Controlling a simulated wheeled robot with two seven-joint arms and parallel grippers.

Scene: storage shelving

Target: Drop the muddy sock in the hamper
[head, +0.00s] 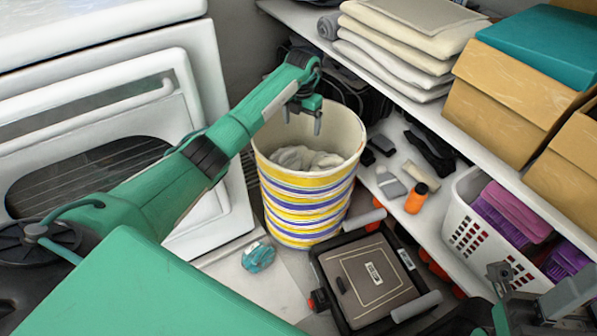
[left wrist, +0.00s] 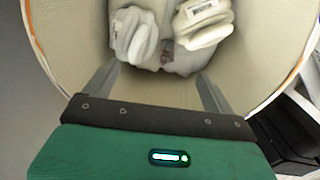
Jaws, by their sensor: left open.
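The hamper (head: 305,205) is a round bin with yellow, white and blue stripes, standing on the floor in the middle of the head view. Its cream inner wall (left wrist: 75,50) fills much of the left wrist view. My left gripper (head: 303,118) is over the hamper's opening, open and empty, fingers pointing down. Pale grey-white cloths or socks (head: 305,158) lie inside, below the fingers; they also show in the left wrist view (left wrist: 140,35). A small brownish patch shows between them; I cannot tell which piece is the muddy sock. Part of my right gripper (head: 535,285) shows at lower right.
A shelf at right holds folded towels (head: 405,40), boxes (head: 515,100), a white basket (head: 480,225) and an orange bottle (head: 417,198).

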